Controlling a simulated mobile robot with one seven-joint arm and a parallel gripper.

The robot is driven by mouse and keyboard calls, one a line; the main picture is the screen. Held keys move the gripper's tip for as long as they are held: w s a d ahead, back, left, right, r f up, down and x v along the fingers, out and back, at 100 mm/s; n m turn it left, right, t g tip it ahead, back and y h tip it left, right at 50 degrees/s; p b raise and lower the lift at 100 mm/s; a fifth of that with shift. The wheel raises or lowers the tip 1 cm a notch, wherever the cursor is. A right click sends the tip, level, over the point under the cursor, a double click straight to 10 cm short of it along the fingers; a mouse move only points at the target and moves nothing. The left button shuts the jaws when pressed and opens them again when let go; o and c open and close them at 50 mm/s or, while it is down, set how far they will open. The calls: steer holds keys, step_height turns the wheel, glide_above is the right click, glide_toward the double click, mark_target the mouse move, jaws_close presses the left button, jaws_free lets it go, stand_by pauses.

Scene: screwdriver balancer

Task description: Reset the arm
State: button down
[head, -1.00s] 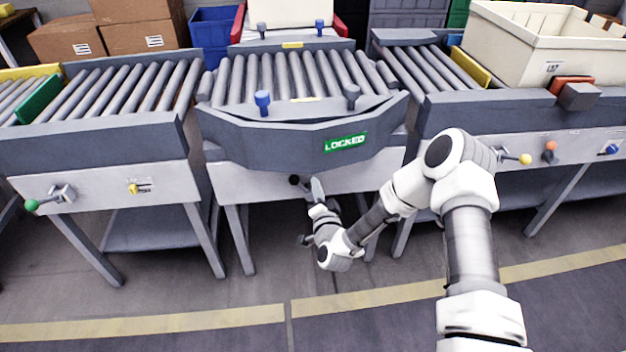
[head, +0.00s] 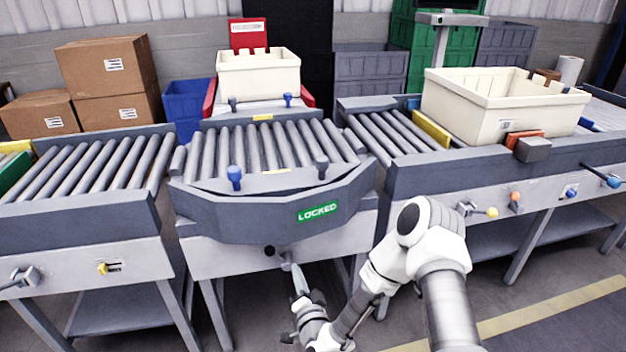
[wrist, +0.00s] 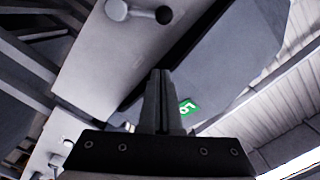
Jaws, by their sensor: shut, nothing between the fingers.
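My gripper (head: 291,268) is shut and empty in the head view, low in front of the middle conveyor table. Its shut fingers (wrist: 162,100) point away from the camera in the wrist view. A black-knobbed lever (head: 270,251) sits on the front panel of the middle table, just left of and above the fingertips. The lever also shows at the top of the wrist view (wrist: 140,12), apart from the fingers. The green LOCKED sign (head: 318,211) is on the middle table's front, partly visible beyond the fingers in the wrist view (wrist: 187,107).
The middle roller table (head: 255,150) stands between a left roller table (head: 85,170) and a right one (head: 400,135). A cream bin (head: 505,105) rests on the right table, another (head: 258,75) behind the middle. Open floor (head: 560,305) lies at the lower right.

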steer(key=w+r+n, duration=0.1)
steer(key=w+r+n+g, duration=0.1)
steer(key=r, duration=0.1)
steer(key=w+r+n+g+y, duration=0.1)
steer(key=r+n, duration=0.1)
steer(key=shift+d+r, duration=0.1)
steer(key=shift+r, duration=0.05)
steer(key=s+d+r+n+g+h, duration=0.2)
steer(key=d+r, duration=0.3)
steer(key=r, duration=0.2)
steer(key=s+d+r+n+g+h, duration=0.2)
steer(key=d+r+g, duration=0.1)
steer(key=d+r, duration=0.4)
steer(key=s+d+r+g+h, duration=0.1)
steer(key=s+d+r, duration=0.25)
steer(key=s, duration=0.55)
steer(key=s+d+r+m+g+h+p, duration=0.1)
steer(key=s+d+r+g, duration=0.1)
steer(key=s+r, duration=0.5)
steer(key=s+d+r+g+h, duration=0.1)
steer(key=s+d+r, duration=0.2)
steer(key=s, duration=0.8)
step_height(320, 180, up, 18)
steer(key=p, duration=1.8)
steer(key=shift+d+f, duration=0.15)
steer(key=shift+d, duration=0.1)
